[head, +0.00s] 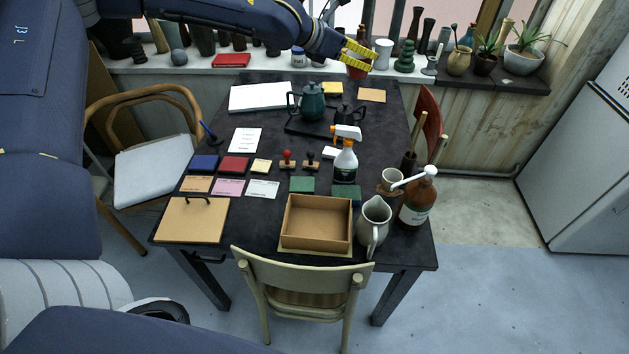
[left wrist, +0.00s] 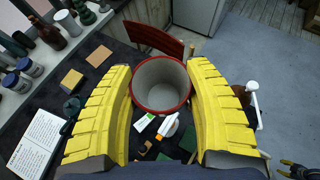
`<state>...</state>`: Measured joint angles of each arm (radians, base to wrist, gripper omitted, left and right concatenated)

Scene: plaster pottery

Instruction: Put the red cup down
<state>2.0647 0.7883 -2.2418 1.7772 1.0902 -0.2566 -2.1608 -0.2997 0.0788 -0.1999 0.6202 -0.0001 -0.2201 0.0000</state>
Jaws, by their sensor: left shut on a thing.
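The red cup (left wrist: 161,84) is between the two yellow fingers of my left gripper (left wrist: 162,90), its open rim facing the wrist camera and its grey inside showing. In the head view my left gripper (head: 357,53) is at the back right, shut on the cup (head: 357,73), which is mostly hidden behind the fingers. I cannot tell how high the cup is above the table. The dark table (head: 265,103) spreads below and in front. My right gripper (left wrist: 292,167) shows only as small yellow tips at the lower right of the left wrist view.
A tray with dark teapots (head: 313,101), a spray bottle (head: 346,161), a cardboard box (head: 316,222), a pitcher (head: 374,221) and a brown pump bottle (head: 417,202) stand on the table. A crowded windowsill (head: 200,68) lies behind. A red chair (head: 429,113) is at the right.

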